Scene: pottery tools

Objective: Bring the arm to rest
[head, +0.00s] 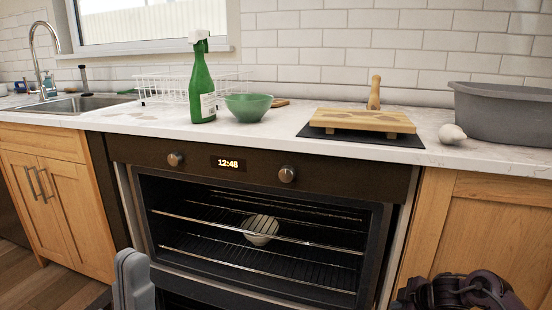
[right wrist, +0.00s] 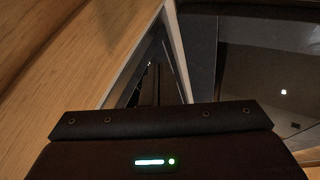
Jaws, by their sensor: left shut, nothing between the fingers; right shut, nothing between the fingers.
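A grey part of my left arm (head: 133,280) shows at the bottom left of the head view, in front of the oven, with nothing seen held. My right gripper (head: 462,292) shows dark at the bottom right edge, low before the wooden cabinet, shut and empty. Its dark housing with a green light (right wrist: 155,150) fills the bottom of the right wrist view. The fingertips are not clear in either view. Both arms hang low, below the counter.
The oven (head: 250,190) shows its racks and a pale rounded object (head: 261,229). On the counter (head: 270,137) stand a green bottle (head: 202,90), a green bowl (head: 248,107), a wooden board (head: 362,120) and a grey tub (head: 505,112). Wood (right wrist: 70,50) lies close in the wrist view.

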